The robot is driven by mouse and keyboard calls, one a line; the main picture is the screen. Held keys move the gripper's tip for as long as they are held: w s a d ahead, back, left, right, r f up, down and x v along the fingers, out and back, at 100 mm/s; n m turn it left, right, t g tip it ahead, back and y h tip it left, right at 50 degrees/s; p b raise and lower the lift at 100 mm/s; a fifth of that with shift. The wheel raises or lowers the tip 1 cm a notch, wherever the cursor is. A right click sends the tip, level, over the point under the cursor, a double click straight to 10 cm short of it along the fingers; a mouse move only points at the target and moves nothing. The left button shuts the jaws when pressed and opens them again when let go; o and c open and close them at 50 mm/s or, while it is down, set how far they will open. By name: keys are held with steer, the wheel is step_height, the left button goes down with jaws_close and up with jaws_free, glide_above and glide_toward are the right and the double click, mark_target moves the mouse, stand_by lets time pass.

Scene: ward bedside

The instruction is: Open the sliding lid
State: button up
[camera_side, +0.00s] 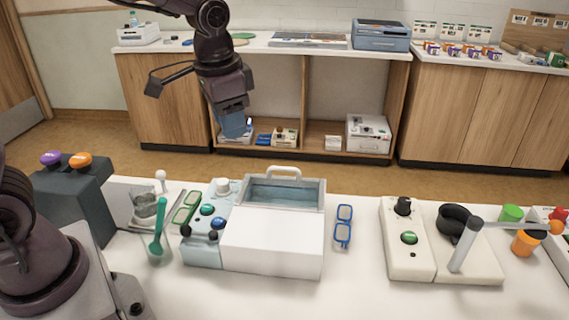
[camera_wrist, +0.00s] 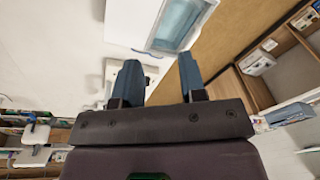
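A white box unit (camera_side: 272,240) stands on the white table in the side view. Its near top is a plain white panel; its far part is a recessed, blue-grey rectangle (camera_side: 285,191) with a white rim. A white loop handle (camera_side: 284,170) stands at the far edge. I cannot tell which piece is the sliding lid. The blue-grey rectangle also shows in the wrist view (camera_wrist: 180,22). My gripper (camera_side: 235,130) hangs in the air behind and above the box, touching nothing. In the wrist view its two blue fingers (camera_wrist: 158,75) are apart with nothing between them.
Green glasses (camera_side: 185,207) and a cup with a green spoon (camera_side: 158,235) are left of the box. Blue glasses (camera_side: 343,226) lie close on its right. Farther right is a control unit (camera_side: 405,240). A counter (camera_side: 260,45) stands behind, across the floor.

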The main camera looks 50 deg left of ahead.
steer(key=w+a+f+m, duration=0.25)
steer(key=w+f, duration=0.35)
steer(key=w, duration=0.3)
steer(key=m+y, duration=0.1)
steer(key=m, duration=0.3)
glide_toward(285, 168)
steer(key=f, duration=0.2)
steer(key=a+f, duration=0.1)
steer(key=f, duration=0.2)
steer(key=w+f, duration=0.1)
steer(key=f, duration=0.2)
steer(key=shift+a+f, duration=0.2)
steer(key=shift+c, duration=0.5)
jaws_close()
